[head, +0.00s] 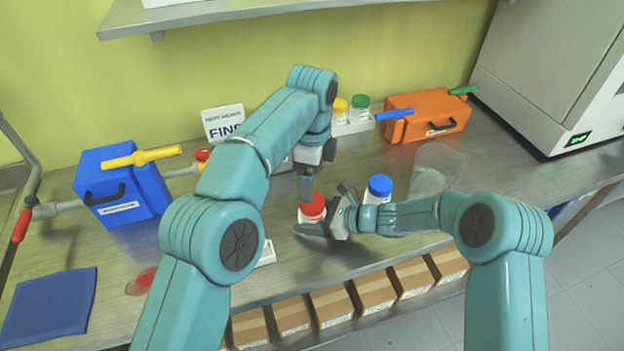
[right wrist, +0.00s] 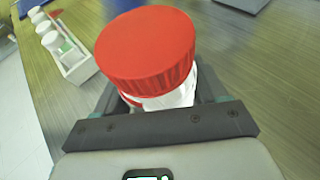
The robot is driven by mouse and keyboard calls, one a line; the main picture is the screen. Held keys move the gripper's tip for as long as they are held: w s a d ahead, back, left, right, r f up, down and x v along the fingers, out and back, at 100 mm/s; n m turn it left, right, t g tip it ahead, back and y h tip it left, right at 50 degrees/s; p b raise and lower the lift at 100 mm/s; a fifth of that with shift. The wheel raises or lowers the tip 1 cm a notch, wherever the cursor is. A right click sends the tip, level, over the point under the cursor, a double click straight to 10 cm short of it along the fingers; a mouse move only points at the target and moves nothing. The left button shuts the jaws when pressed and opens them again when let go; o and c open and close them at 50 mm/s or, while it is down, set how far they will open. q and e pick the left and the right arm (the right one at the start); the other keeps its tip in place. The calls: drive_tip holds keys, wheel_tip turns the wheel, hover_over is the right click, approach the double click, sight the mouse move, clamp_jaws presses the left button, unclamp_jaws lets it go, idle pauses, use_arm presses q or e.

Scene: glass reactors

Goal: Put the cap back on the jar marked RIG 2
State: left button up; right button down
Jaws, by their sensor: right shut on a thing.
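A jar with a red cap (head: 312,207) stands on the bench below my left gripper. My right gripper (head: 324,226) is shut on this jar's body from the right. In the right wrist view the red cap (right wrist: 146,48) sits over the pale jar body (right wrist: 172,97) between the fingers. No RIG 2 mark is readable. My left gripper (head: 306,188) points down, close above or behind the cap; contact cannot be told. Its jaw opening is unclear, and it does not show in the right wrist view.
A blue-capped jar (head: 379,189) stands right of the held jar, behind my right forearm. Yellow-capped (head: 341,109) and green-capped (head: 360,108) jars stand at the back. A blue box (head: 113,190) and an orange box (head: 428,116) flank the bench. A white tray (right wrist: 76,70) holds white-capped bottles.

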sight(312, 214)
drive_tip(key=shift+f, duration=0.15)
unclamp_jaws()
use_arm(q)
wheel_tip(312, 214, down, 3)
drive_tip(key=b, duration=0.2)
drive_tip(key=shift+b, duration=0.4)
use_arm(e)
drive_tip(key=v, duration=1.6)
drive_tip(key=shift+s, duration=0.1)
use_arm(q)
drive_tip(key=shift+s, duration=0.1)
